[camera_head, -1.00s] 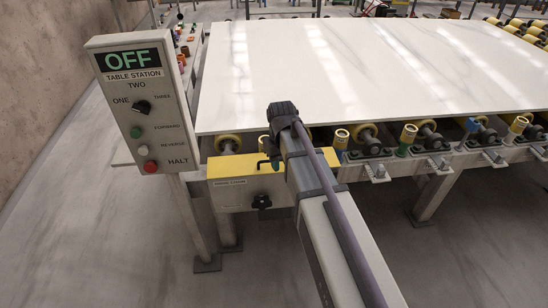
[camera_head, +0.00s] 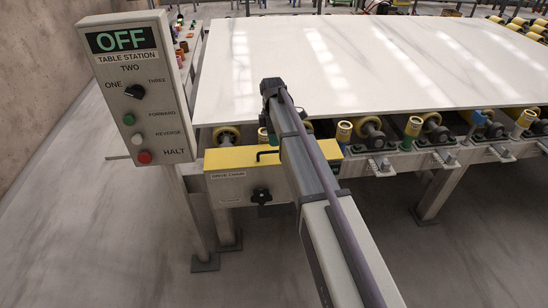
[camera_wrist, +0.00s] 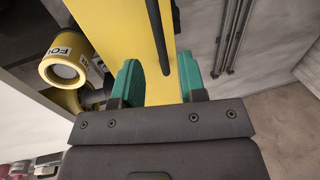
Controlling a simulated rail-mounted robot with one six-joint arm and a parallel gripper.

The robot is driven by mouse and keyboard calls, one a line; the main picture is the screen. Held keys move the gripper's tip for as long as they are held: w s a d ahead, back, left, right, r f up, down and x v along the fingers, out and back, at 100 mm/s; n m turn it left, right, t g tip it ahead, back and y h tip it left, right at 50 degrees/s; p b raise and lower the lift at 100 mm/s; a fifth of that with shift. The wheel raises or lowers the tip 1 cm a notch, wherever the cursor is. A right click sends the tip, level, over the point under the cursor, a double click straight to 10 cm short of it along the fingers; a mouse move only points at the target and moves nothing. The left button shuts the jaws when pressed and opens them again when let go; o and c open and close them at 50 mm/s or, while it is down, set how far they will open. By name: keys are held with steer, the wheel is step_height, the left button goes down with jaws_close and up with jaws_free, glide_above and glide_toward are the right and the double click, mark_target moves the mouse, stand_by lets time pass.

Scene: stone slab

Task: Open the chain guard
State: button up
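The chain guard (camera_head: 230,158) is a yellow-topped cover on a pale box labelled DRIVE CHAIN, below the front left corner of the slab table. Its lid looks closed. A thin black handle (camera_head: 266,153) stands on its top, and a black knob (camera_head: 261,196) is on the front of the box. In the wrist view the yellow cover (camera_wrist: 110,28) runs between my gripper's green fingers, with the black handle (camera_wrist: 157,38) above it. My gripper (camera_wrist: 155,68) is open; its fingers are apart and not closed on the handle. My arm mostly hides the gripper in the head view.
A control box (camera_head: 131,85) on a post reads OFF, left of the guard. A white stone slab (camera_head: 370,65) lies on the roller table, with yellow rollers (camera_head: 371,127) along its front edge. The floor in front is clear.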

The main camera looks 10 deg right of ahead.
steer(key=f+b, duration=0.1)
steer(key=f, duration=0.1)
steer(key=f+b, duration=0.1)
steer(key=f, duration=0.1)
steer(key=shift+s, duration=0.4)
steer(key=shift+r, duration=0.1)
steer(key=shift+c, duration=0.5)
jaws_close()
